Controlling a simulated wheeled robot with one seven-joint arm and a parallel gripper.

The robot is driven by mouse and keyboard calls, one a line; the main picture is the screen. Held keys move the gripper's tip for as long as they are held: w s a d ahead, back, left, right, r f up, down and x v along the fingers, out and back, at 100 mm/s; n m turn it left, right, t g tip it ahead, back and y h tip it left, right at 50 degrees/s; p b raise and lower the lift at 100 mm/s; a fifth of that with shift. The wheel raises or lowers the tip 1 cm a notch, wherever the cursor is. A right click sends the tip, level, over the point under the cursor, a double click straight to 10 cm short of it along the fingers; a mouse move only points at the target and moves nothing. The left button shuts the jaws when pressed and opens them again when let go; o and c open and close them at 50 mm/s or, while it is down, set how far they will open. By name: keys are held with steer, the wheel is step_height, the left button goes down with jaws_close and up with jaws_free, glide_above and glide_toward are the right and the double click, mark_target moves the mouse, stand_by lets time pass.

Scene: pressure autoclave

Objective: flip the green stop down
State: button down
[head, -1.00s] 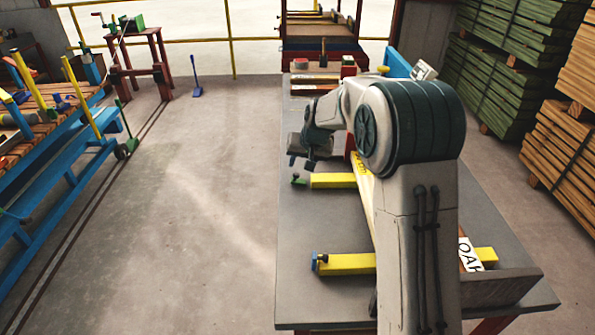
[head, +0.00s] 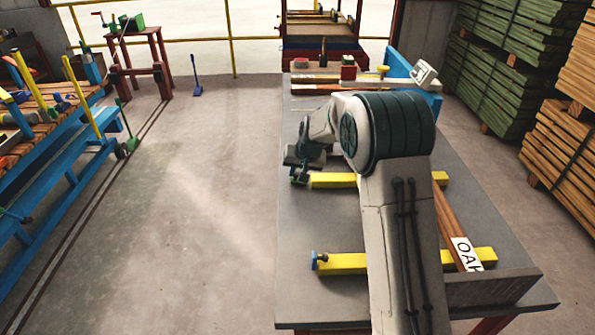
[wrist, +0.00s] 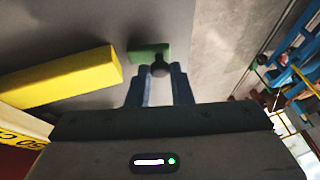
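The green stop (wrist: 149,52) is a small green block by the end of a yellow bar (wrist: 62,78), with a dark round knob (wrist: 160,69) at its near side. In the head view the green stop (head: 299,179) is partly hidden by my gripper (head: 302,168), at the left end of the far yellow bar (head: 333,180). In the wrist view my gripper (wrist: 160,76) has its two blue-grey fingertips on either side of the knob. The fingers are apart, but I cannot tell whether they press on it.
An oak-labelled board (head: 462,243) lies across the bars, partly behind my arm. The grey tabletop (head: 310,225) is bare between the bars at left.

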steer(key=shift+a, duration=0.15)
steer(key=shift+a+f+h+p, duration=0.1)
steer(key=shift+a+h+p, duration=0.2)
steer(key=shift+h+p, duration=0.25)
steer(key=shift+a+f+h, duration=0.25)
steer(key=shift+f+h, duration=0.1)
steer(key=shift+h, duration=0.4)
steer(key=c, duration=1.3)
jaws_free()
steer(key=v, duration=1.4)
